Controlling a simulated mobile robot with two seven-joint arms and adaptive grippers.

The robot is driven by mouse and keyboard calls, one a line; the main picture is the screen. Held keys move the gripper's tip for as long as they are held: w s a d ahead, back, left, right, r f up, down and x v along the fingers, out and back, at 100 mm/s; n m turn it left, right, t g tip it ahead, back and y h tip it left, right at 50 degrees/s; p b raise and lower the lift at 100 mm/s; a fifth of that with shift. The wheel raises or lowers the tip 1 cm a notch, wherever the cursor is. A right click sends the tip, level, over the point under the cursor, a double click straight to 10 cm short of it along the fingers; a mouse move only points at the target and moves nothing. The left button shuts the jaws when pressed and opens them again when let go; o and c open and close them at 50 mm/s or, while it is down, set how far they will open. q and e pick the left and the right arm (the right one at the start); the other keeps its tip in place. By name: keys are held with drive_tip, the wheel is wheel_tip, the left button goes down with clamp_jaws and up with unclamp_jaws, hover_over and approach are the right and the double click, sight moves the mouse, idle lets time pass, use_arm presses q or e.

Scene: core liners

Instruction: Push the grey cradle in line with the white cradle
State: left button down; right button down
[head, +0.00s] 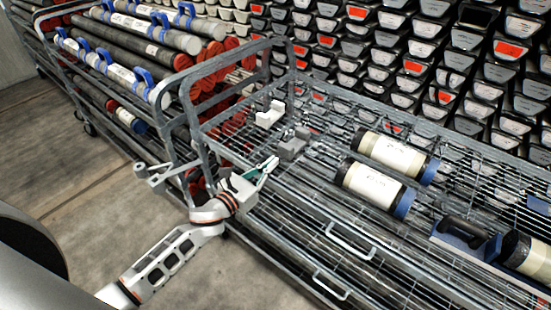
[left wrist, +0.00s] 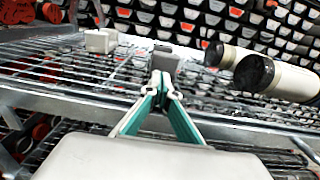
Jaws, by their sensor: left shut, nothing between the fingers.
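The white cradle (head: 270,114) sits on the wire shelf of the cart, towards its back left. The grey cradle (head: 292,148) sits on the same shelf, nearer to me and a little to the right of the white one. My left gripper (head: 270,164) is shut and empty, just in front of the grey cradle on the near side. In the left wrist view the fingertips (left wrist: 163,88) point at the grey cradle (left wrist: 166,62) and hide its lower part; I cannot tell if they touch. The white cradle (left wrist: 100,40) stands to its left there. My right gripper is not in view.
Two white core liners with dark and blue ends (head: 375,187) lie on the shelf to the right. A blue-and-black holder (head: 462,235) is farther right. The cart's metal frame (head: 190,125) rises at the left. Racks of boxes fill the back.

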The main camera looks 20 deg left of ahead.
sight(281, 154)
use_arm(q)
drive_tip(key=shift+x, duration=1.25)
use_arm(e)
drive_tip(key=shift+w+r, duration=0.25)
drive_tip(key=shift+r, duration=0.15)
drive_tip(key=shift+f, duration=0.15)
